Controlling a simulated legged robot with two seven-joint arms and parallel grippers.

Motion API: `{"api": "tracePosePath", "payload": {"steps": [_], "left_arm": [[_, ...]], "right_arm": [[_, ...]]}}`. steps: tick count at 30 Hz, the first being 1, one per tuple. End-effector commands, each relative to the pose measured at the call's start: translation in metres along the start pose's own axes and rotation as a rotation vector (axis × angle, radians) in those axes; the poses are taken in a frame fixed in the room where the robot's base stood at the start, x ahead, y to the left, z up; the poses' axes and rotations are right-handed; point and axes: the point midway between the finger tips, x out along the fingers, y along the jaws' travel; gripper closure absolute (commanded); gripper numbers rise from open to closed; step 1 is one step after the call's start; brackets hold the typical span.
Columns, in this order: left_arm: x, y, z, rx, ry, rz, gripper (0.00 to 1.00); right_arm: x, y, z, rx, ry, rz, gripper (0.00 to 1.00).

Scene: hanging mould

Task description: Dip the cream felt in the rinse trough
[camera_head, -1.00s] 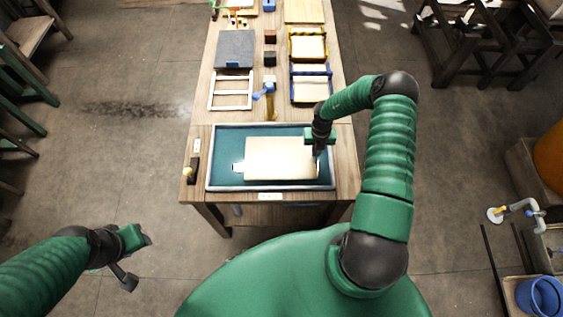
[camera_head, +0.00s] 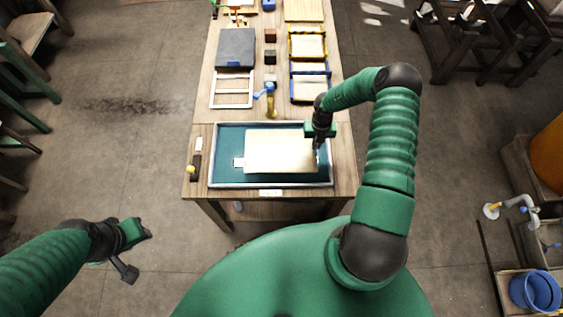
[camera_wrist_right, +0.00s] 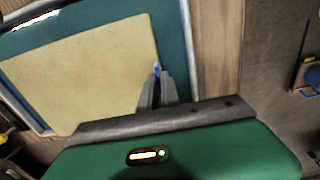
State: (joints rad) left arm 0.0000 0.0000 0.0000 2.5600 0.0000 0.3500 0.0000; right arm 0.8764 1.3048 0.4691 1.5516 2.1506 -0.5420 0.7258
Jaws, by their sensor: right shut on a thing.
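The cream felt (camera_head: 280,152) is a flat pale sheet over the rinse trough, with a small white tab at its left end. The rinse trough (camera_head: 225,145) is a shallow teal basin with a pale rim on the near end of the table. My right gripper (camera_head: 317,146) is shut on the felt's right edge. In the right wrist view the dark fingers (camera_wrist_right: 156,92) grip the edge of the felt (camera_wrist_right: 85,68). I cannot tell whether the felt touches the water. My left gripper (camera_head: 139,232) is left of the table, over the floor; its jaws are unclear.
Behind the trough stand a blue-handled tap (camera_head: 270,98), a white frame (camera_head: 231,89), a grey slab (camera_head: 236,49) and yellow (camera_head: 307,45) and blue (camera_head: 309,86) framed trays. A small dark block (camera_head: 195,166) lies on the table's left edge. A blue bucket (camera_head: 536,291) stands at lower right.

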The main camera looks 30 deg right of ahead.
Motion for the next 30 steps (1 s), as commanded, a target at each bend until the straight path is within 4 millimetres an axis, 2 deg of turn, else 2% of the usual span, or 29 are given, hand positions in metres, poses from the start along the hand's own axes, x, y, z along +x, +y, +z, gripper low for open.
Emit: {"api": "tracePosePath", "payload": {"steps": [11, 21, 30], "left_arm": [[-0.003, 0.000, -0.001, 0.000, 0.000, 0.000, 0.64], [-0.037, 0.000, -0.009, 0.000, 0.000, 0.000, 0.64], [-0.035, 0.000, -0.008, 0.000, 0.000, 0.000, 0.64]], "right_arm": [[-0.004, 0.000, 0.000, 0.000, -0.001, 0.000, 1.00], [-0.042, 0.000, 0.000, 0.000, -0.001, 0.001, 1.00], [-0.040, 0.001, 0.000, 0.000, 0.000, 0.000, 1.00]]}}
